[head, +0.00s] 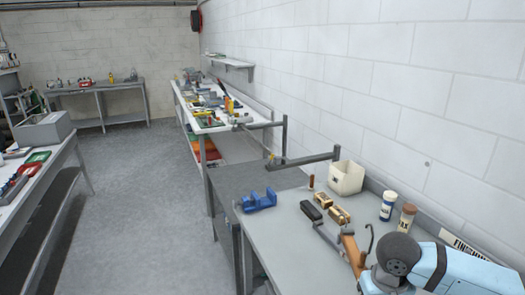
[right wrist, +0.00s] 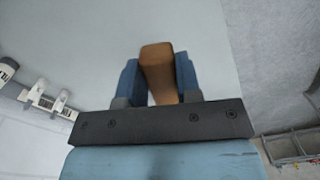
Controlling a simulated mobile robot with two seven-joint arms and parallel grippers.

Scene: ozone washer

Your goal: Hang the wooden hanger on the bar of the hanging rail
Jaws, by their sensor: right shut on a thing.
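The wooden hanger (head: 350,247) is brown, with a thin dark hook (head: 369,236) at its upper right in the head view. My right gripper (right wrist: 160,80) is shut on its brown wooden body (right wrist: 157,66) between blue fingers in the right wrist view. My right arm enters the head view from the lower right, and its fingers are mostly hidden there. The hanging rail (head: 285,138) is a dark grey frame at the bench's far end, with a bar (head: 308,159) reaching right. The bar is empty and apart from the hanger. My left gripper is out of view.
A blue vise (head: 259,200) sits at the bench's left edge. A white bin (head: 346,177), a black block (head: 311,210), wooden blocks (head: 339,215), a white jar (head: 388,205) and a brown jar (head: 406,218) stand on the bench. The wall (head: 440,140) bounds the right side.

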